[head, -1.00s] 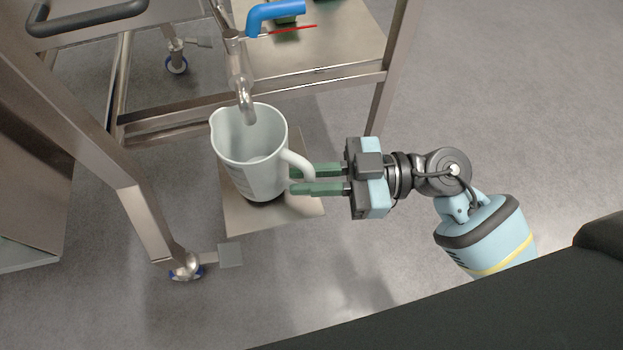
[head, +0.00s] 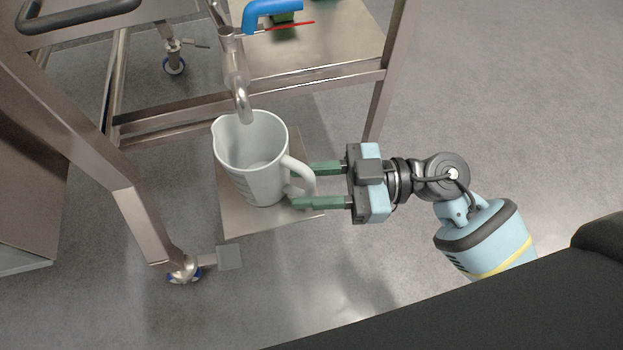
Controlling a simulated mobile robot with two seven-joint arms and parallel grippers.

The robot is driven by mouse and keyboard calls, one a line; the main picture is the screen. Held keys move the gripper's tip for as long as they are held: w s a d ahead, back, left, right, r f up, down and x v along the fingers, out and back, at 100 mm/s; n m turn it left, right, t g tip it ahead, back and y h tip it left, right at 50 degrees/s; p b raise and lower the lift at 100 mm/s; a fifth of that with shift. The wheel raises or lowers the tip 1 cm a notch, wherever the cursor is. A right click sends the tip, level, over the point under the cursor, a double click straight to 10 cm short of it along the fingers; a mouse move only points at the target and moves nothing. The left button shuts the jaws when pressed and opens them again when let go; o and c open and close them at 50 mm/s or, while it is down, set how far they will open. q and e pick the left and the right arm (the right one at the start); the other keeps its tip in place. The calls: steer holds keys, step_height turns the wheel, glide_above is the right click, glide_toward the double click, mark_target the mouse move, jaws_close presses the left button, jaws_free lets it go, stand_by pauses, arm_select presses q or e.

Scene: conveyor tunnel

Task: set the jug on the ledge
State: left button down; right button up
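The pale grey-white jug (head: 250,165) stands upright on the ledge (head: 262,221), a flat metal plate low on the steel frame, under the tap spout. Its handle (head: 300,171) points right. My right gripper (head: 301,186) comes in from the right with its green fingers spread apart, one on each side of the handle. A gap shows between the fingers and the handle, though contact at the far finger is partly hidden. The jug looks empty. My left gripper is not in view.
A steel leg (head: 143,222) stands to the left and another upright (head: 383,85) behind right. Open floor lies to the right.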

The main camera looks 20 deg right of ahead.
steer(key=shift+r, duration=0.1)
steer(key=shift+d+r, duration=0.1)
steer(key=shift+d, duration=0.05)
steer(key=s+d+p, duration=0.2)
steer(key=d, duration=0.9)
steer(key=shift+s+d, duration=0.2)
steer(key=shift+d, duration=0.05)
